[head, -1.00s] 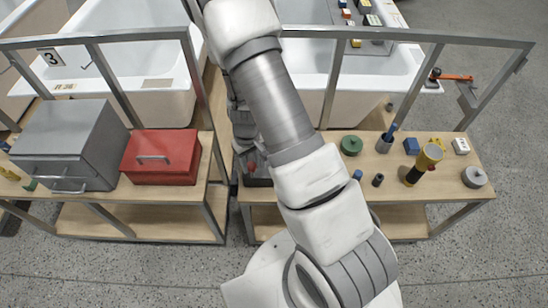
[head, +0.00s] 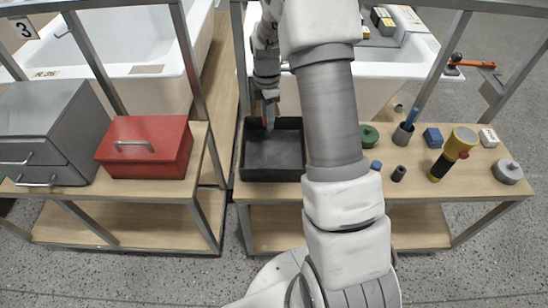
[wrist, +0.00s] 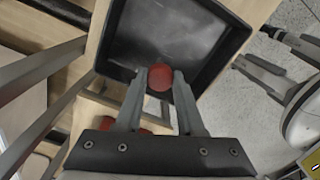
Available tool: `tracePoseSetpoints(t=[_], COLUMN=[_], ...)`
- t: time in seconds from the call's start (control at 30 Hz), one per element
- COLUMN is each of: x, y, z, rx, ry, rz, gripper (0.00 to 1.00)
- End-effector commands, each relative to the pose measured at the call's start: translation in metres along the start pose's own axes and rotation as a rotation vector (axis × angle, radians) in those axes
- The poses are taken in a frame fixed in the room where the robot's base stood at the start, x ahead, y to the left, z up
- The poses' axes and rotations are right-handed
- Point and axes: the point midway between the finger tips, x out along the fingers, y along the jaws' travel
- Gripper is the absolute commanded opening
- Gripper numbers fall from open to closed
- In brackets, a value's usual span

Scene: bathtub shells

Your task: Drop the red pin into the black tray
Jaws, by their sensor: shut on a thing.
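The black tray (head: 273,155) lies on the right-hand bench near its left end, and its inside looks empty. My gripper (head: 268,112) is above the tray's back part, pointing down. In the wrist view my gripper (wrist: 158,80) is shut on the red pin (wrist: 160,77), whose round red end shows between the fingertips. The pin also shows in the head view (head: 269,123), small and partly hidden by the fingers. In the wrist view the black tray (wrist: 235,50) lies beyond the pin, which appears over its near edge. The pin's height above the tray is hard to tell.
A red box (head: 145,150) and a grey drawer cabinet (head: 45,130) stand on the left bench. Right of my arm are a green disc (head: 369,136), a yellow-black cylinder (head: 453,154) and several small parts. Metal rails (head: 190,80) and bathtubs stand behind.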

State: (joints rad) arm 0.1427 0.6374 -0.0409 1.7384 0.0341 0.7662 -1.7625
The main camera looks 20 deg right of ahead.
Motion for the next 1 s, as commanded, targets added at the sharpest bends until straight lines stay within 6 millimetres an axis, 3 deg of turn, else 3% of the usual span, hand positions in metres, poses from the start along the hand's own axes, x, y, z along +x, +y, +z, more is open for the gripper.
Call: tracePoseSetpoints(t=[0.13, 0.37, 0.8, 1.0], x=[0.002, 0.004, 0.051, 0.059], y=[0.004, 0.005, 0.005, 0.005], z=[0.013, 0.017, 0.016, 0.017], rx=[-0.094, -0.139, -0.139, -0.137], ry=[0.001, 0.001, 0.001, 0.001], rz=[0.002, 0.0, 0.0, 0.001], gripper=[0.0, 0.0, 0.0, 0.0])
